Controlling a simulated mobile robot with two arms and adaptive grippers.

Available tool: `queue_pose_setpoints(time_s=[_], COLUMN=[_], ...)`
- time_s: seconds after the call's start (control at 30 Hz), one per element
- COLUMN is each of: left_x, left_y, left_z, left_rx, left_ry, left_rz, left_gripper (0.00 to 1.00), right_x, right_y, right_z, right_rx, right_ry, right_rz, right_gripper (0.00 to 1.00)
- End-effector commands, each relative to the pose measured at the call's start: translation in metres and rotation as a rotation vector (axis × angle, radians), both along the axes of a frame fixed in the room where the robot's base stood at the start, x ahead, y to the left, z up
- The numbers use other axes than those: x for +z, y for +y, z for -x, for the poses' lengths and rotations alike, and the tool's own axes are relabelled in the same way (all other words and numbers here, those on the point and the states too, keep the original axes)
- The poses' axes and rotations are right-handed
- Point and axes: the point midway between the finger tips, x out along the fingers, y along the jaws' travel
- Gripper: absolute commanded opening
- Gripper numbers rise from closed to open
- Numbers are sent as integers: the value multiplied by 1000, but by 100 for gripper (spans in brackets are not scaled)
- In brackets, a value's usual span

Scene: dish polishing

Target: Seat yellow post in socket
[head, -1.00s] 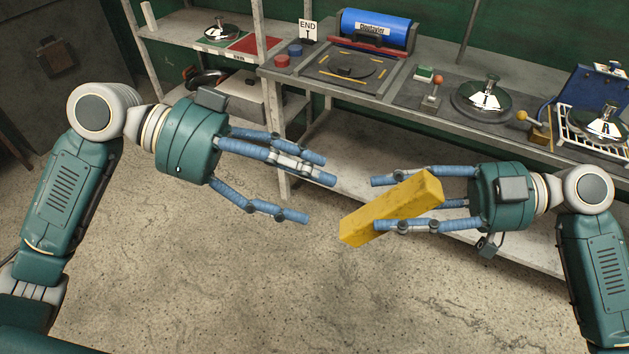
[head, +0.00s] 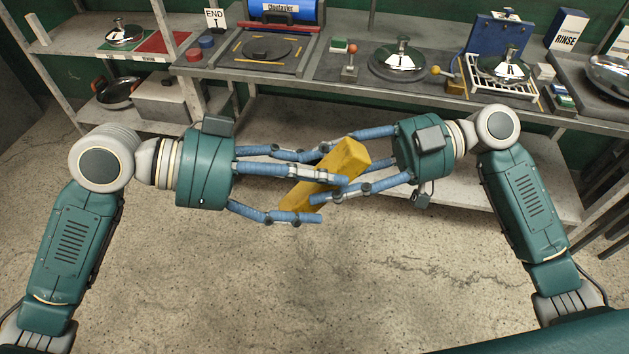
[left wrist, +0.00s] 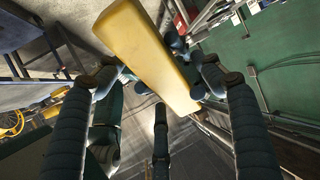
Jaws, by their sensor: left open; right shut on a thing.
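The yellow post (head: 345,160) is a long square bar, held tilted in the air in front of the bench. My right gripper (head: 340,178) is shut on it. My left gripper (head: 328,197) is open, with its blue fingers spread around the lower left part of the post; whether they touch it I cannot tell. In the left wrist view the post (left wrist: 150,50) runs between my left fingers, with the right gripper's fingers behind it. I cannot make out the socket for certain.
A white rack (head: 500,88) stands to the right. The floor in front is clear.

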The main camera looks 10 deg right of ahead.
Motion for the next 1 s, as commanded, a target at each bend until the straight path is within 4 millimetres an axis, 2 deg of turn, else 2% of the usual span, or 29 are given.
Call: queue_pose_setpoints(time_s=[0.3, 0.6, 0.63, 0.7, 0.73, 1.0], left_x=[-1, 0, 1, 1, 1, 0], left_y=[-2, -2, -2, -2, -2, -2], left_z=[0, 0, -1, -1, -1, 0], left_rx=[0, 1, 1, 1, 1, 1], left_ry=[0, -1, -3, -3, -3, -1], left_rz=[0, 1, 3, 3, 3, 3], left_gripper=[68, 9, 9, 8, 8, 8], right_x=[1, 1, 1, 1, 1, 0], right_y=[0, 0, 0, 0, 0, 0], right_z=[0, 0, 0, 1, 1, 0], right_rx=[0, 1, 1, 2, 2, 0], right_ry=[-1, -1, -1, -1, 0, 0], right_rz=[-2, -2, -1, -1, -1, 0], right_gripper=[8, 8, 50, 64, 66, 66])
